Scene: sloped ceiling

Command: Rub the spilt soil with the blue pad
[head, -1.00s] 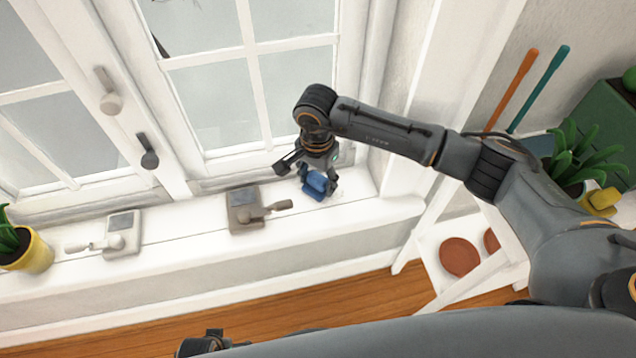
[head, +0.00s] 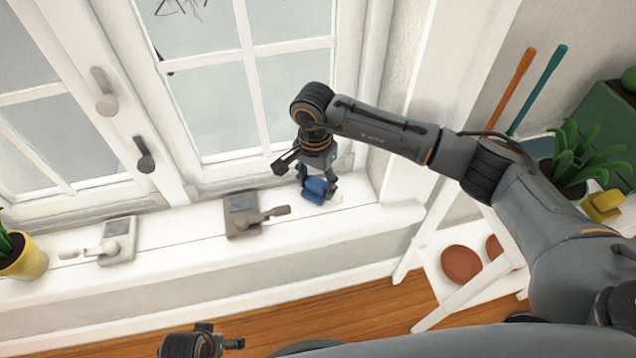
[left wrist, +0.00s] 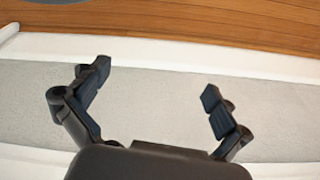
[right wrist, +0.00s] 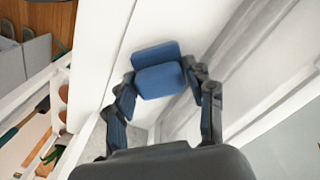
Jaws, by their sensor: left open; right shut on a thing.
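The blue pad (head: 316,189) is at the right end of the white window sill (head: 190,232). My right gripper (head: 318,180) is shut on the pad, and the pad also shows between its fingers in the right wrist view (right wrist: 158,72). The pad is low over the sill; I cannot tell whether it touches. No clear patch of soil shows; only faint marks are near the pad, and the pad and gripper may hide the rest. My left gripper (left wrist: 155,95) is open and empty, in front of the wall below the sill; part of it shows at the bottom of the head view (head: 230,344).
Two latch-like devices with handles, one grey-brown (head: 246,213) and one white (head: 117,241), sit on the sill left of the pad. A yellow pot (head: 27,262) with a plant stands at the far left. A white stand (head: 450,290) with terracotta discs (head: 461,264) is at right.

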